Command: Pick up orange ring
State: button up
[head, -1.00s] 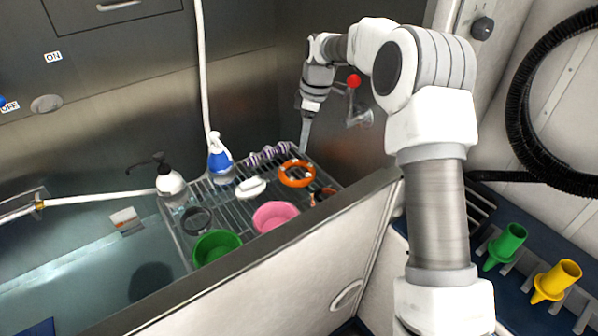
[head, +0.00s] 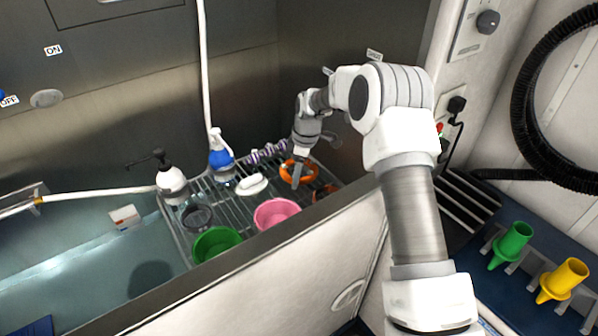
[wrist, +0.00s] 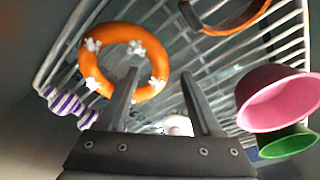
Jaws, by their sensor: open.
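The orange ring (head: 309,178) lies on the wire rack in the head view, partly hidden behind my gripper (head: 297,182). In the wrist view the orange ring (wrist: 74,62) has white paw-shaped marks and lies at the upper left. My gripper (wrist: 158,92) is open there, with nothing between its fingers.
The wire rack (head: 232,205) also holds a pink bowl (head: 277,213), a green bowl (head: 216,244), a white brush-like item (head: 251,185), a blue spray bottle (head: 220,158), a purple striped item (head: 265,152) and another orange-brown loop (wrist: 229,17). The tub wall (head: 250,265) stands in front.

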jog(key=shift+a+f, duration=0.1)
jog(key=shift+f, duration=0.45)
grip_shut()
jog(key=shift+r, duration=0.1)
